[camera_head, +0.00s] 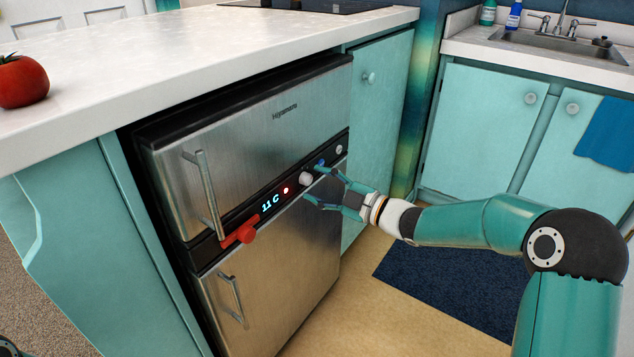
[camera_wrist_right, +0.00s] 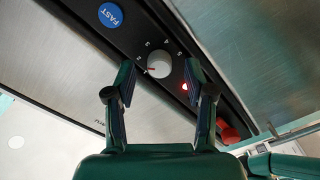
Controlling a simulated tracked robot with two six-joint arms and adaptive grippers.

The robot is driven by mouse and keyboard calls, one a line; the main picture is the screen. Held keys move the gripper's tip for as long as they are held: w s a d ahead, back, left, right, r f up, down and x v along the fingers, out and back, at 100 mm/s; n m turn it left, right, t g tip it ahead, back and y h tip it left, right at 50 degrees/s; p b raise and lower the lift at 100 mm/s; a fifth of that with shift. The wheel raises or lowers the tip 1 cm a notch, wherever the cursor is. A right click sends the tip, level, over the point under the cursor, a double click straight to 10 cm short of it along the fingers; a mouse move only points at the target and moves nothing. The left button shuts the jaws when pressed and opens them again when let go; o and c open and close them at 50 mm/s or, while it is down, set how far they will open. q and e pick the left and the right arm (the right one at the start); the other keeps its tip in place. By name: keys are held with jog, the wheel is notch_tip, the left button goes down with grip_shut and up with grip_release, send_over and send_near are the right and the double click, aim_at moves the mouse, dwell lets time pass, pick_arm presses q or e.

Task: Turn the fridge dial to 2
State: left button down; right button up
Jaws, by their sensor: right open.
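The fridge dial (camera_head: 306,179) is a small white round knob on the black control strip of the steel fridge (camera_head: 270,130). In the right wrist view the dial (camera_wrist_right: 159,64) sits between my finger tips, with small numbers around it. A reddish mark on its lower left edge appears to point near the 1; the print is too small to be sure. My right gripper (camera_head: 313,184) is open, its fingers (camera_wrist_right: 160,78) on either side of the dial, with no clear contact visible.
The strip also holds a lit display reading 11 C (camera_head: 270,203), a red light (camera_head: 286,190), a blue FAST button (camera_wrist_right: 111,15) and a red clamp-like part (camera_head: 247,234). A tomato (camera_head: 22,80) is on the counter (camera_head: 150,85). A dark mat (camera_head: 440,275) covers the floor.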

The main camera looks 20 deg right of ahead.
jog(key=v, duration=1)
jog(key=shift+s, duration=0.2)
jog(key=shift+d, duration=0.15)
